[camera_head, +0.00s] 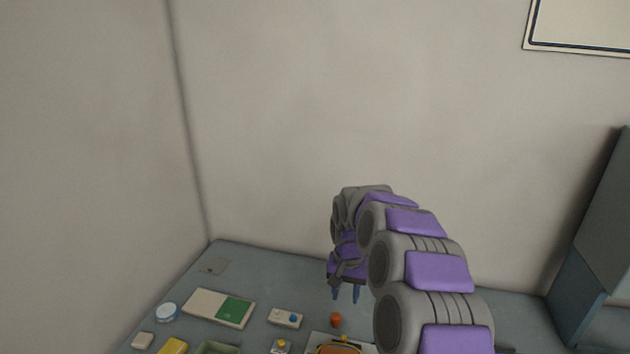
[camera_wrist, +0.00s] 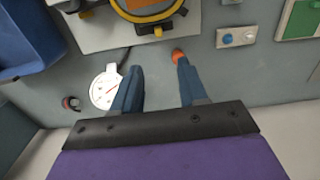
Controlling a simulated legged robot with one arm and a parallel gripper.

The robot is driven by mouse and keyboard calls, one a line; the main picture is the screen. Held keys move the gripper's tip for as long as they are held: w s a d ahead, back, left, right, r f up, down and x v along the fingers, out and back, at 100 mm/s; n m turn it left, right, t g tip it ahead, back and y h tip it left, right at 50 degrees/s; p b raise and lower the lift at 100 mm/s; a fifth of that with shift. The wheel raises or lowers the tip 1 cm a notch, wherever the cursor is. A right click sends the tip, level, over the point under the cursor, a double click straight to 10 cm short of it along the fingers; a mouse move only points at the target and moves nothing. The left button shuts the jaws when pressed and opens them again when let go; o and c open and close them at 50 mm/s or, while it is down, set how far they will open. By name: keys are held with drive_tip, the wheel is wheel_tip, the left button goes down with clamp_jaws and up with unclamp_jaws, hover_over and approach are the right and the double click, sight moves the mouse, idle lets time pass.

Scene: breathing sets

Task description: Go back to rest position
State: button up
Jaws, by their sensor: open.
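My gripper (camera_head: 346,295) is at the end of my grey and purple arm, pointing down above the blue-grey table (camera_head: 228,262). In the wrist view my gripper (camera_wrist: 156,77) has its two blue fingers apart, with nothing between them but bare table. A small orange piece (camera_head: 336,320) stands on the table below the gripper. The orange piece (camera_wrist: 178,55) shows by the tip of one finger in the wrist view.
A white and green board (camera_head: 205,305), a white box with a blue knob (camera_head: 284,318) and a round blue-white tin (camera_head: 167,312) lie left. The wrist view shows a round gauge (camera_wrist: 105,89) and a blue bin (camera_wrist: 28,40). A grey-blue cabinet (camera_head: 595,250) stands right.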

drive_tip(key=s+r+n, duration=0.1)
drive_tip(key=s+r, duration=0.3)
drive_tip(key=s, duration=0.5)
drive_tip(key=s+r+n, duration=0.2)
drive_tip(key=s+r, duration=0.2)
drive_tip(key=s, duration=0.6)
drive_tip(key=s+d, duration=0.2)
drive_tip(key=s, duration=1)
drive_tip(key=s+d+f+g, duration=0.1)
drive_tip(key=s, duration=1.1)
drive_tip(key=shift+d+g, duration=0.3)
drive_tip(key=shift+d, duration=0.1)
